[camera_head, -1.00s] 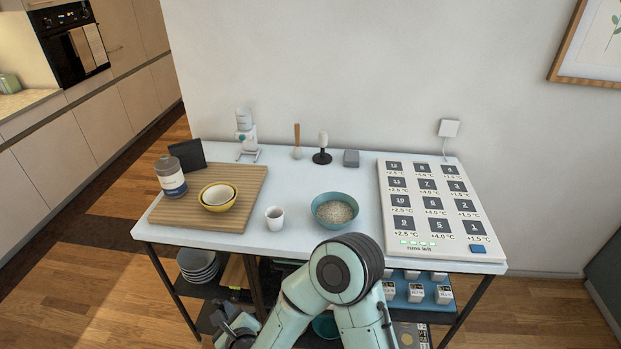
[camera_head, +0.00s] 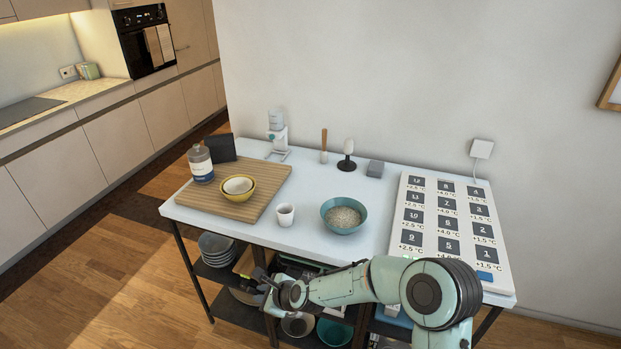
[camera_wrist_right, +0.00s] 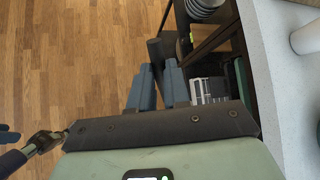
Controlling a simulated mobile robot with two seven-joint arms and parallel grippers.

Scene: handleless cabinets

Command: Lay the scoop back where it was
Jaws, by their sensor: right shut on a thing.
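My right gripper (camera_head: 263,286) is in front of the table's lower shelves, below the tabletop. In the right wrist view its two blue fingers (camera_wrist_right: 158,88) are shut on a dark, handle-like thing (camera_wrist_right: 156,50), which I take to be the scoop. Its far end is hard to make out against the dark shelf. In the head view the held thing is small and blends with the gripper. A teal bowl (camera_head: 326,218) filled with grain stands on the tabletop.
The white tabletop (camera_head: 318,180) also bears a wooden board (camera_head: 273,181) with yellow bowls, a white cup (camera_head: 285,214) and a white panel of numbered squares (camera_head: 406,208). Stacked plates (camera_head: 214,246) and a teal bowl (camera_head: 335,333) are on the shelves below. The floor at left is clear.

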